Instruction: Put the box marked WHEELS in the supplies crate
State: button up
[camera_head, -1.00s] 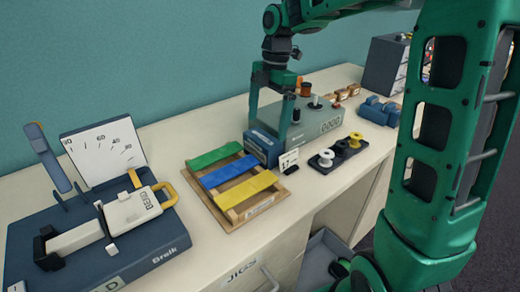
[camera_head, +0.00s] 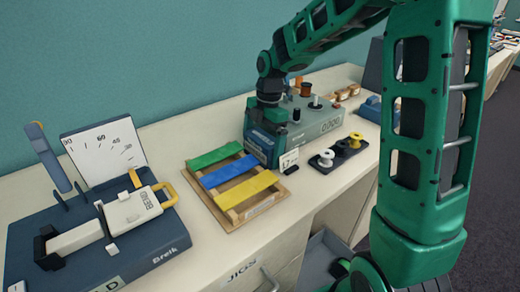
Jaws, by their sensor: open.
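A small blue box (camera_head: 258,143) with a pale label stands on the bench in front of the grey-green device; its lettering is too small to read, so I cannot tell if it says WHEELS. My gripper (camera_head: 264,140) points down at this box, with its green fingers open around or just beside it. The fingers partly hide the box, and I cannot tell whether they touch it. A grey open bin (camera_head: 318,262) shows partly below the bench; no mark on it is readable, so I cannot tell if it is the supplies crate.
A wooden rack (camera_head: 235,215) with green, blue and yellow slats lies left of the box. A blue gauge device (camera_head: 150,250) fills the left.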

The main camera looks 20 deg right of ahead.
jog(key=shift+f, duration=0.3)
jog(key=c, duration=0.9)
jog(key=shift+r, duration=0.1)
